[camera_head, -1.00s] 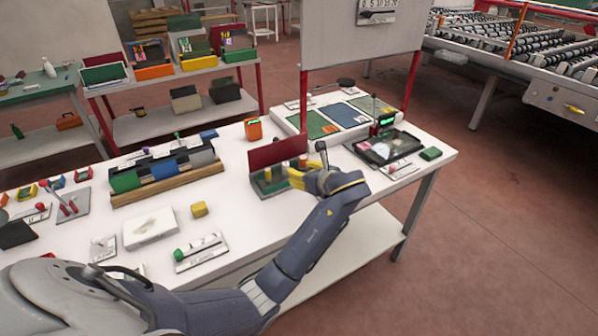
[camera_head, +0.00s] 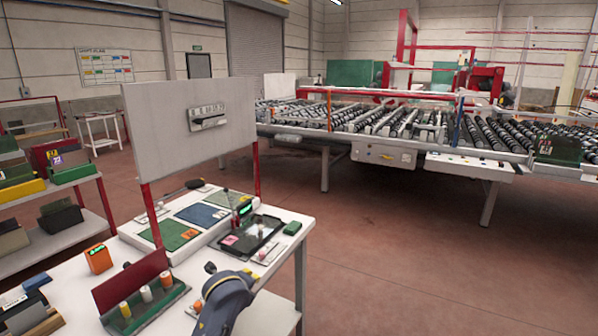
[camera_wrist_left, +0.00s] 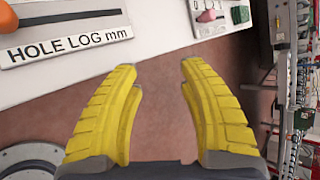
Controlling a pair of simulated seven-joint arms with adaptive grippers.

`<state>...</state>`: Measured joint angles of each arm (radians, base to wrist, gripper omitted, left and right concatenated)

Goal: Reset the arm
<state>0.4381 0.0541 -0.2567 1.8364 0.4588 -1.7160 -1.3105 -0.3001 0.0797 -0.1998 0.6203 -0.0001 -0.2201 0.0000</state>
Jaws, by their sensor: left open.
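My left arm (camera_head: 228,292) shows at the bottom of the head view, beside the near right part of the white table (camera_head: 276,312). In the left wrist view my left gripper (camera_wrist_left: 160,75) has its two yellow fingers spread wide, with nothing between them but floor and the table's edge. Below the head view's frame, the rest of this arm is cut off. My right gripper is in neither view.
A green block with a red back plate and several pegs (camera_head: 140,308) stands left of the arm. A dark tray (camera_head: 252,236) and colored mats (camera_head: 203,214) lie behind. A "HOLE LOG mm" label (camera_wrist_left: 66,47) lies near the gripper. Open floor (camera_head: 420,270) is at right, before a roller conveyor (camera_head: 390,128).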

